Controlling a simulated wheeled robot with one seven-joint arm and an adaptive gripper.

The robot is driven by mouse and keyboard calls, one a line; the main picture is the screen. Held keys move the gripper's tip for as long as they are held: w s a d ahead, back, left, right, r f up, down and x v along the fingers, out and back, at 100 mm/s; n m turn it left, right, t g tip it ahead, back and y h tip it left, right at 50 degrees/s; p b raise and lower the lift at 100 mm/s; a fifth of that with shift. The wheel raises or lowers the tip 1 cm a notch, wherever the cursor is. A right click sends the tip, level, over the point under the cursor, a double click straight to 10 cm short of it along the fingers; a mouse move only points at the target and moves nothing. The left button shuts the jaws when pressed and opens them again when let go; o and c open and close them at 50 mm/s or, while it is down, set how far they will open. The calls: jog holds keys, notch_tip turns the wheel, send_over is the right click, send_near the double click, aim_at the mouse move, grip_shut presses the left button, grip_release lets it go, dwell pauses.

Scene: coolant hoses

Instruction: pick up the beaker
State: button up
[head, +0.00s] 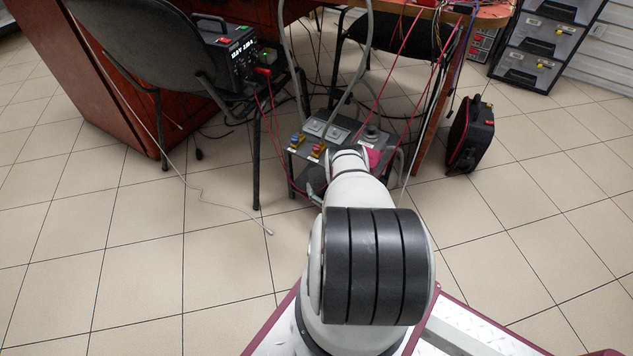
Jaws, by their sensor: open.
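I cannot make out a beaker in the head view. My white arm reaches forward to a small grey cart (300,157), and its links cover part of the cart. My gripper is hidden beyond the arm. A small grey-green shape (316,180) shows just left of the arm, low at the cart; I cannot tell what it is. On the cart top are light grey square pieces (314,127), a dark round fitting (372,133) and small coloured fittings (317,150). A pink patch (375,156) shows right of the arm.
Grey hoses (345,95) and red cables (402,50) hang around the cart. A black chair (150,50) carrying a power unit (229,50) stands at left. A black case (470,135) stands at right. A thin cable (215,202) lies on the otherwise open tiled floor.

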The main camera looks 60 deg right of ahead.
aim_at(316, 173)
jog(key=shift+r+b+x, duration=0.2)
jog(key=shift+b+x, duration=0.8)
jog(key=shift+x, duration=2.4)
jog(key=shift+a, duration=0.1)
jog(key=c, duration=1.4)
